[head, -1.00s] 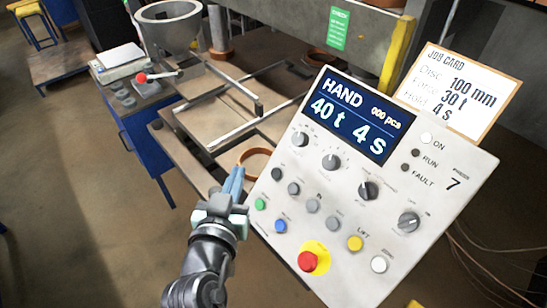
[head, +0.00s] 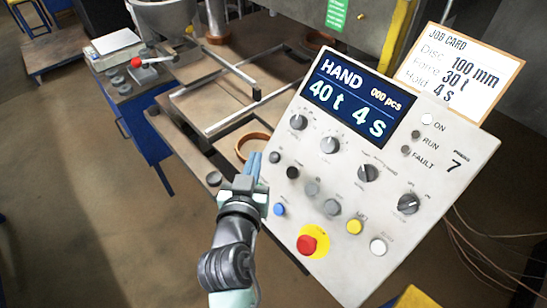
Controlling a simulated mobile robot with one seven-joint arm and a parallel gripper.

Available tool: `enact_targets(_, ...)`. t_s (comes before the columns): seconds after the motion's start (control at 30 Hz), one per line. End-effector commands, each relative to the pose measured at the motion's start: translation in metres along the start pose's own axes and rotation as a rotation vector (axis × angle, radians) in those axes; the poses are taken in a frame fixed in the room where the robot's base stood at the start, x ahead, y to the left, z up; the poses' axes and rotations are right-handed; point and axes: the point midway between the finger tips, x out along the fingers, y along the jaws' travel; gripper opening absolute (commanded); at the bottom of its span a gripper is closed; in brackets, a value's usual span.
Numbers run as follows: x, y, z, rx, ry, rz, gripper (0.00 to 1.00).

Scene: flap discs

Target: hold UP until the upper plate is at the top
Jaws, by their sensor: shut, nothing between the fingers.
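The slanted control panel (head: 440,165) stands on the right, and its display (head: 346,108) reads HAND, 000 pcs, 40 t, 4 s. A row of small grey and black buttons (head: 312,188) runs down to a yellow button (head: 355,226) and a white one (head: 378,246). A blue button (head: 279,210) and a red mushroom button (head: 307,245) lie below. Most small labels are unreadable, so I cannot tell which is UP. My gripper (head: 256,160) is shut and empty, at the panel's left edge. It hides the green button. I cannot make out the upper plate.
A job card (head: 460,70) behind the panel lists disc 100 mm and force 30 t. A bench with a metal rail frame (head: 225,110) and a brown ring (head: 253,145) lies behind my gripper. A blue cabinet (head: 145,135) stands left.

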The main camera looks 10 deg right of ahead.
Motion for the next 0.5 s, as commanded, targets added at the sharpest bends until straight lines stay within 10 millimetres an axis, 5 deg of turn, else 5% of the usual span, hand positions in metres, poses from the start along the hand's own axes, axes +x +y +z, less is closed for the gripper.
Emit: enact_targets(0.5,0.021,0.015,0.015,0.0,0.001,0.0,0.0)
